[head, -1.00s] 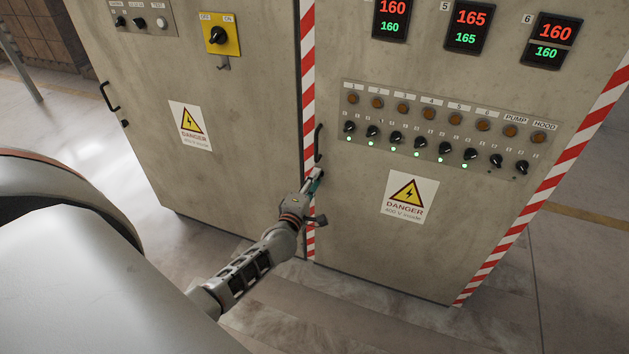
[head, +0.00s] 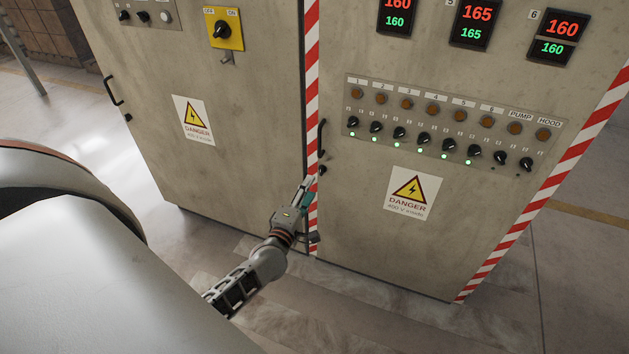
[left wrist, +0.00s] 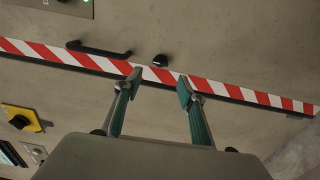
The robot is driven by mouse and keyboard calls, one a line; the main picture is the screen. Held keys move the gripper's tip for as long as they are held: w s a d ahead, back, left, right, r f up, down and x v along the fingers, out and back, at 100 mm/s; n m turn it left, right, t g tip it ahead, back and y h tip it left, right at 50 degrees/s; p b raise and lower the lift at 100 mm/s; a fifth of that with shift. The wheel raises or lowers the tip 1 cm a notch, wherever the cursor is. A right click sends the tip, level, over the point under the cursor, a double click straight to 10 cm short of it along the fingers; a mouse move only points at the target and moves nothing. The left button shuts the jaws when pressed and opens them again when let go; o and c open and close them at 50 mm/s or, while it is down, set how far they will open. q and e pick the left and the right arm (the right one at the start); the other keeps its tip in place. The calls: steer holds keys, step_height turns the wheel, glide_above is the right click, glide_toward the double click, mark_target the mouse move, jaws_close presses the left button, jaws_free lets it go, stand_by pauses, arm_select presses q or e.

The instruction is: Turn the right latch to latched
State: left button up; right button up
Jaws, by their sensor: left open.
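The right latch (head: 322,169) is a small black knob on the right cabinet door, just below that door's black handle (head: 322,138). In the left wrist view the latch (left wrist: 160,60) sits ahead of the fingertips, roughly midway between them, with the handle (left wrist: 98,49) to its left. My left gripper (head: 306,187) is in front of the striped door edge, a little below the latch. In the left wrist view its two fingers (left wrist: 158,80) are spread apart and hold nothing. The fingers look apart from the latch. My right gripper is not in view.
The left door has its own handle (head: 108,92) with a small black latch (head: 128,117) below it. A panel of black switches (head: 448,130) and lamps is on the right door, above a danger sign (head: 408,194). Floor in front of the cabinet is clear.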

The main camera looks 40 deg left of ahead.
arm_select(q)
steer(key=v, duration=0.4)
steer(key=shift+s, duration=0.4)
steer(key=s+d+f+m+g+h+p, duration=0.1)
steer(key=s+d+m+h+p, duration=0.2)
steer(key=d+m, duration=0.4)
steer(key=s+d+f+m+g+h, duration=0.1)
steer(key=s+d+m+h, duration=0.2)
steer(key=s+d+m, duration=0.3)
steer(key=s+d+f+m+g+p, duration=0.1)
steer(key=s+d+m+g, duration=0.1)
steer(key=s+m, duration=0.4)
steer(key=s+d+f+m+g+h+p, duration=0.1)
steer(key=s+d+f+m+g, duration=0.1)
steer(key=s+d+m, duration=0.3)
steer(key=s+m+g, duration=0.1)
steer(key=s, duration=0.1)
steer(key=shift+s+d, duration=0.15)
steer(key=shift+s, duration=0.2)
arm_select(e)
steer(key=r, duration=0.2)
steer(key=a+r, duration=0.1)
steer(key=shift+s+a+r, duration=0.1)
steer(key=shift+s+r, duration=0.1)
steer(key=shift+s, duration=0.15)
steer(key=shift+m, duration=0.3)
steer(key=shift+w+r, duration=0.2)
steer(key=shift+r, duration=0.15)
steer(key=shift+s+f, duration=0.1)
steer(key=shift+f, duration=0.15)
